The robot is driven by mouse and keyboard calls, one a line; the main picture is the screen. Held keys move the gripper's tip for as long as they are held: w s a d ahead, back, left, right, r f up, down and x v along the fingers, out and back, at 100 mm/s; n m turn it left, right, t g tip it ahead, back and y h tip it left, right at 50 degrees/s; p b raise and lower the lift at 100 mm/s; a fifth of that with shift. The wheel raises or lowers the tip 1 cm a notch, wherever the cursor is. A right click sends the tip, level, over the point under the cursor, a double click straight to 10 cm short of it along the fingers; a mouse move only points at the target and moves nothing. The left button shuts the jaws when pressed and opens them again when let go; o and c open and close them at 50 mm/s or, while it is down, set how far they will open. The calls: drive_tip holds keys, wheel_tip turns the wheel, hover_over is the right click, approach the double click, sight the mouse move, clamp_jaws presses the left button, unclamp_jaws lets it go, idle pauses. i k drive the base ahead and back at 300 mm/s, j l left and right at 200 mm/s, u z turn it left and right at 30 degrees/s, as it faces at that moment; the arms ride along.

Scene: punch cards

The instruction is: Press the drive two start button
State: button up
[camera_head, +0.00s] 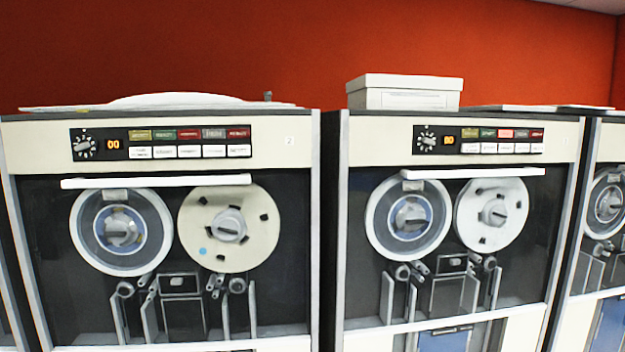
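The left tape drive (300,230) has a small label that looks like a "2" (290,141) at the upper right of its cream front. Its black control panel (95,130) holds a dial, an orange display, a top row of coloured indicators (190,135) and a bottom row of white buttons (189,152). The lettering on the white buttons is too small to read, so I cannot tell which is the start button. My gripper is not in view.
A similar drive (330,230) stands to the right, and part of another (592,140) shows at the right edge. A white handle bar (156,181) juts out below the left panel. A pale box (405,90) sits on the middle drive. A red wall (300,50) is behind.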

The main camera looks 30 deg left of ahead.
sight(159, 151)
drive_tip(key=u, duration=1.9)
